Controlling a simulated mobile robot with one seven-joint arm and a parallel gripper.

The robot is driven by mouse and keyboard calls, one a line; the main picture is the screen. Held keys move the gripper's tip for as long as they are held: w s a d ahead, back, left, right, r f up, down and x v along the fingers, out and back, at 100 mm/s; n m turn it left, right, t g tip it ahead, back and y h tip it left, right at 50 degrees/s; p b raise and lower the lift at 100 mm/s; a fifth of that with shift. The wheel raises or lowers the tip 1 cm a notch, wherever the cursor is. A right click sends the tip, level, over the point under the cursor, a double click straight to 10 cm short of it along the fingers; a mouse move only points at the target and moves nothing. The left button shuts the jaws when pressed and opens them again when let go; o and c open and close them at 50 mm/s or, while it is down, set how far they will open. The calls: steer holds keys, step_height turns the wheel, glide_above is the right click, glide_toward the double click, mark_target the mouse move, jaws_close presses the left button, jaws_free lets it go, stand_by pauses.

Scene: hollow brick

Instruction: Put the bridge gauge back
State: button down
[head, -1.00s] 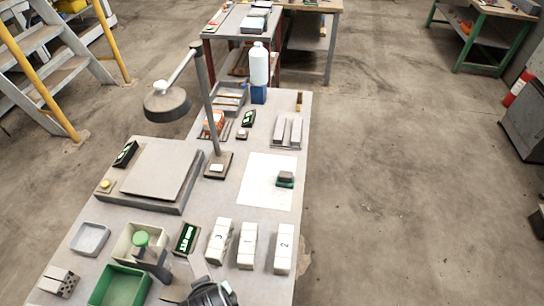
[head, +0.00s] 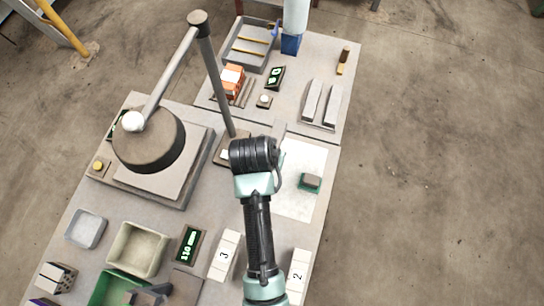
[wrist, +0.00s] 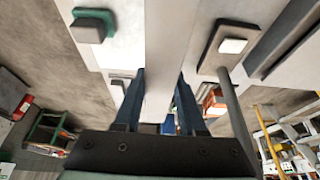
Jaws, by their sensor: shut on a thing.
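My gripper (wrist: 158,75) shows in the wrist view with its two dark blue fingers on either side of a long pale grey bar (wrist: 172,40). The bar runs from the top of that view down between the fingers. I cannot tell from its shape whether it is the bridge gauge.
The lamp post (head: 213,80) stands close left of my arm. White blocks marked 3 (head: 225,255) and 2 (head: 298,275) stand near the front. A beige tray (head: 138,250) is empty. A grey holder with two bars (head: 318,103) and a blue-based bottle (head: 291,43) are farther back.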

steer(key=f, duration=0.4)
steer(key=shift+s+f, duration=0.15)
steer(key=shift+s, duration=0.1)
steer(key=shift+w+f, duration=0.1)
steer(key=shift+f, duration=1.7)
steer(key=shift+f, duration=0.15)
steer(key=shift+c, duration=2.4)
jaws_free()
